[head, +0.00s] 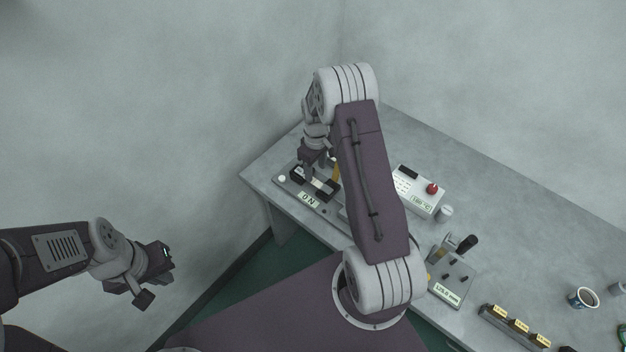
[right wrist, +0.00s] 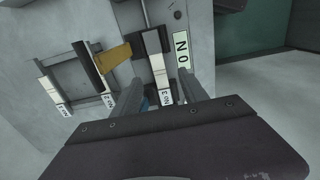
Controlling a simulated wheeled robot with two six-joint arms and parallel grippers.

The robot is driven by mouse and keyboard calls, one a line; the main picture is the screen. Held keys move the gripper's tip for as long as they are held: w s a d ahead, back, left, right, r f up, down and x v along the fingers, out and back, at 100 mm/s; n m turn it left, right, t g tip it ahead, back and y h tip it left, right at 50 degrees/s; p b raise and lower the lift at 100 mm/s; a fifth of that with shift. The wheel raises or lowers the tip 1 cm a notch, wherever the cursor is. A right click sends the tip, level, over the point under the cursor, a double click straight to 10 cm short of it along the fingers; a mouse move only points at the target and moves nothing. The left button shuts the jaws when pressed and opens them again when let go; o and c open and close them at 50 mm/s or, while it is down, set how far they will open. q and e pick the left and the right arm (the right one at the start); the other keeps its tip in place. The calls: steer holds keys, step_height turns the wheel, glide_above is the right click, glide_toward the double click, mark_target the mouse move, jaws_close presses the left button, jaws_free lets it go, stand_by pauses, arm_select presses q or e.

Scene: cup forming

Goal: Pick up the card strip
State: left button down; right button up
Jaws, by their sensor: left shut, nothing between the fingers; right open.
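A tan piece (right wrist: 113,57), the only thing here that looks like a card strip, lies across a grey fixture in the right wrist view. One end is by a black bar. It also shows in the head view (head: 336,172), partly behind my right arm. My right gripper (right wrist: 162,88) is open, with its fingers on either side of a black and white labelled block (right wrist: 157,62); the tan piece is left of them. I cannot tell whether the fingers touch anything. In the head view my right gripper (head: 318,168) is over the fixture. My left gripper (head: 150,285) is shut and empty, away from the table.
The fixture (head: 307,200) bears an "ON" label at the table's left end. A box with a red knob (head: 432,188), a small press-like device (head: 452,275), a block rack (head: 513,326) and a mug (head: 583,297) stand to the right. The back of the table (head: 470,155) is clear.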

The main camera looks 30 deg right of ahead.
mark_target(317, 183)
steer(key=shift+w+d+f, duration=0.15)
steer(key=shift+w+f, duration=0.1)
steer(key=shift+f, duration=0.3)
steer(key=shift+s+d+f+p, duration=0.1)
steer(key=shift+s+f+p, duration=0.25)
steer(key=shift+f, duration=0.2)
steer(key=shift+s+d+f+p, duration=0.1)
steer(key=shift+s+f+p, duration=0.25)
steer(key=shift+f, duration=0.2)
step_height(317, 183, down, 2)
steer(key=shift+f, duration=0.15)
steer(key=shift+w+f, duration=0.2)
steer(key=shift+w, duration=0.05)
arm_select(q)
steer(key=shift+d+r, duration=0.1)
steer(key=shift+r, duration=0.75)
arm_select(e)
steer(key=shift+s+r, duration=0.1)
jaws_close()
